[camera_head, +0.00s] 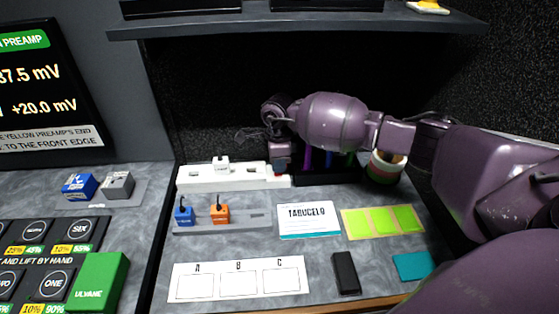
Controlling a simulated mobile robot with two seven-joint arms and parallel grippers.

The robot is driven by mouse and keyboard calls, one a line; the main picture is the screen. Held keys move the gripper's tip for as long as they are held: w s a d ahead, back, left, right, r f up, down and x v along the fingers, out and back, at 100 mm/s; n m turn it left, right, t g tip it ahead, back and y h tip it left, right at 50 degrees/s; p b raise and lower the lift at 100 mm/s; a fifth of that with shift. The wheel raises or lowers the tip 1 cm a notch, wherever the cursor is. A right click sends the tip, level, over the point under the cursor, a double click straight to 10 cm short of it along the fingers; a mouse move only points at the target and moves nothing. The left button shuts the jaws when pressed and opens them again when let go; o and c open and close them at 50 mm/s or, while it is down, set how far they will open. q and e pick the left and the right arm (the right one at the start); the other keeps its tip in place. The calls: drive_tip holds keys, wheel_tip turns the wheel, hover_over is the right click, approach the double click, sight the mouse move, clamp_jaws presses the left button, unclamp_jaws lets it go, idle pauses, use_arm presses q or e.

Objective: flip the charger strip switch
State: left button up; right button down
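The white charger strip (205,180) lies at the back left of the grey desk, with a small white plug-like block (221,166) standing on it. My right arm reaches in from the right, and my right gripper (280,166) is pointed down at the strip's right end. The gripper covers that end, and a small reddish spot shows beside its tip; I cannot tell whether this is the switch. Contact and the finger gap are too small to make out. My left gripper is not in view.
A grey rail (240,226) with a blue block (183,215) and an orange block (220,213) lies in front of the strip. A TABUCELO card (308,219), yellow-green notes (383,221) and a tape roll (387,166) are to the right. A shelf (300,22) hangs above.

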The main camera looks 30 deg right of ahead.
drive_tip(key=shift+s+a+f, duration=0.1)
drive_tip(key=shift+s+f, duration=0.1)
drive_tip(key=shift+f, duration=0.05)
wheel_tip(320, 180, up, 11)
drive_tip(key=p, duration=0.1)
drive_tip(key=shift+w+d+r, duration=0.15)
drive_tip(key=shift+w+d, duration=0.05)
drive_tip(key=shift+w, duration=0.25)
idle(0.6)
